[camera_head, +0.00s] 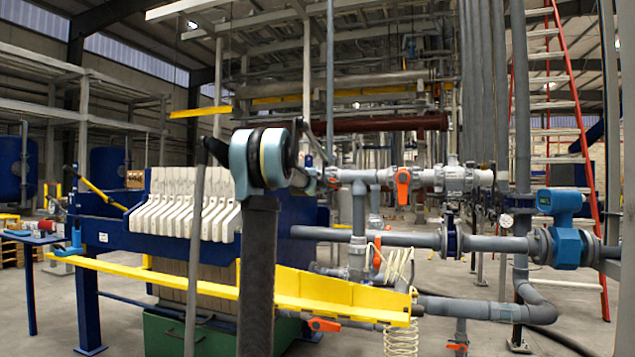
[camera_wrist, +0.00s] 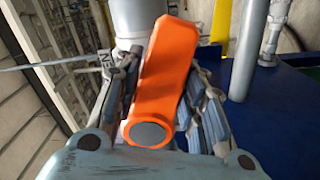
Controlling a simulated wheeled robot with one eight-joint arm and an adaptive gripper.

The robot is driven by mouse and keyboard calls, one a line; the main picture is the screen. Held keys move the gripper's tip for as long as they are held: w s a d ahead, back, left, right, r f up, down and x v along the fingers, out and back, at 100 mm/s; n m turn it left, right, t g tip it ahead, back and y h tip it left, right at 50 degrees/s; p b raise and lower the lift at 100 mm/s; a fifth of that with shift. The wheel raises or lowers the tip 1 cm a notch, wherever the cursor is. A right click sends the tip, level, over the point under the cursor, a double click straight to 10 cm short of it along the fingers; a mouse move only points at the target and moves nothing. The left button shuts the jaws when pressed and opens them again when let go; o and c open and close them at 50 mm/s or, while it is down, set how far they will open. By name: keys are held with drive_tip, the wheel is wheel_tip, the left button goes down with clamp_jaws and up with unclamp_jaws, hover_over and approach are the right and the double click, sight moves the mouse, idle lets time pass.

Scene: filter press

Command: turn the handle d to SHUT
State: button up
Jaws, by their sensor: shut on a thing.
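An orange valve handle (camera_wrist: 165,75) fills the middle of the wrist view, with a round grey cap (camera_wrist: 148,133) at its near end. My gripper (camera_wrist: 160,85) is shut on this handle, one dark finger along each side. A light grey pipe or valve body (camera_wrist: 136,22) is behind its far end. In the head view my arm hides most of the gripper, and a small orange piece (camera_head: 332,181) shows just right of the arm's round joint, by the upper pipe. No letter or SHUT marking is readable.
Other orange handles are on the pipework: one on the upper pipe (camera_head: 403,186), one below it (camera_head: 376,254), one low in front (camera_head: 323,325). A yellow rail (camera_head: 340,296) crosses in front. White filter plates (camera_head: 185,205) stand left; a blue flowmeter (camera_head: 566,245) is right.

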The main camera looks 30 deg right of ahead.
drive_tip(key=m, duration=0.1)
drive_tip(key=f+m, duration=0.1)
drive_tip(key=m, duration=0.1)
drive_tip(key=shift+w+a+f+m, duration=0.3)
drive_tip(key=shift+f, duration=0.1)
drive_tip(key=w+m, duration=0.1)
drive_tip(key=m, duration=0.1)
drive_tip(key=a+f+m, duration=0.1)
drive_tip(key=m, duration=0.2)
drive_tip(key=w+a+f+m, duration=0.1)
drive_tip(key=m, duration=0.1)
drive_tip(key=shift+w+a+m, duration=0.15)
drive_tip(key=shift+w+m, duration=0.15)
drive_tip(key=shift+w+a+f+m, duration=0.1)
drive_tip(key=shift+w+a+m, duration=0.3)
drive_tip(key=shift+m, duration=0.55)
drive_tip(key=shift+w+a+m, duration=0.25)
drive_tip(key=shift+w+m, duration=0.1)
drive_tip(key=shift+m, duration=0.6)
drive_tip(key=o, duration=1.2)
drive_tip(key=shift+w, duration=0.15)
